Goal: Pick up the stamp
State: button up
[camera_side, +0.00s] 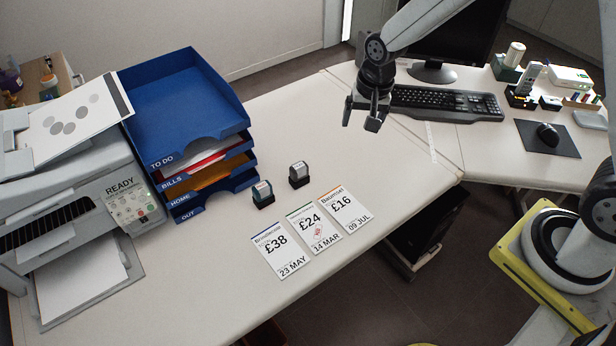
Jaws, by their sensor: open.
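Two small stamps stand upright on the white desk. One stamp (262,194) is dark with a pale top and a touch of orange, close to the blue letter trays. The other stamp (299,175) is grey with a dark base, a little to the right and further back. The view does not settle which of them the task means. My gripper (359,120) is above the desk, to the right of and behind both stamps, pointing down. It is open, with nothing between its fingers, and apart from the stamps.
Three printed cards, £38 (279,250), £24 (314,227) and £16 (344,209), lie in front of the stamps. Blue stacked trays (190,100) and a printer (120,200) stand left. A keyboard (445,103) and monitor are behind my gripper. Desk between gripper and stamps is clear.

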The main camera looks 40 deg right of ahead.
jog(key=w+a+f+m, duration=0.4)
jog(key=w+f+m, duration=0.15)
jog(key=w, duration=0.25)
jog(key=m+g, duration=0.2)
jog(key=m, duration=0.4)
send_over(299, 166)
notch_tip(299, 166, down, 8)
jog(key=shift+w+a+f, duration=0.1)
jog(key=shift+a+f, duration=0.05)
jog(key=shift+f, duration=1.35)
jog(key=shift+f, duration=2.6)
grip_shut()
jog(key=shift+r, duration=0.15)
